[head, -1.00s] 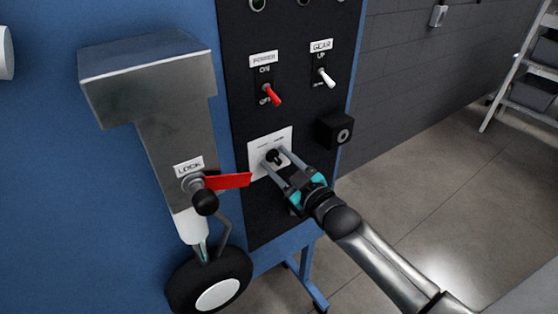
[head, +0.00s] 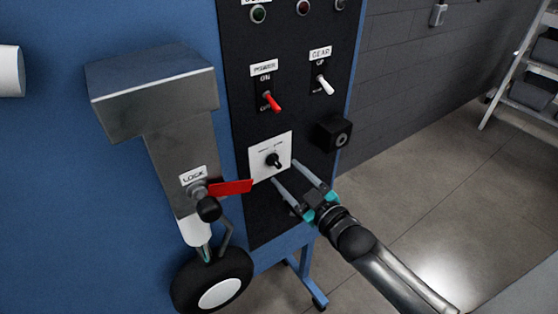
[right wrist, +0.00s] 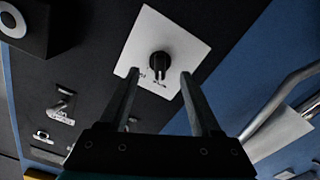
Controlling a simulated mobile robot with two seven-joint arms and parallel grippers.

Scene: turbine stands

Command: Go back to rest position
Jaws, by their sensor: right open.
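My right gripper (head: 292,176) is open and empty, with its fingers pointing at the black panel. It is just below and in front of a white plate (head: 284,146) that carries a black knob (head: 273,160). In the right wrist view the knob (right wrist: 159,64) shows beyond the two open fingertips (right wrist: 160,78), apart from them. My left gripper is not in view.
A red power switch (head: 272,101) and a white gear switch (head: 325,86) sit above the plate. A black box (head: 333,133) sticks out at right. A grey landing-gear leg (head: 180,150) with a red tag (head: 230,187) stands at left. Floor (head: 440,190) is clear at right.

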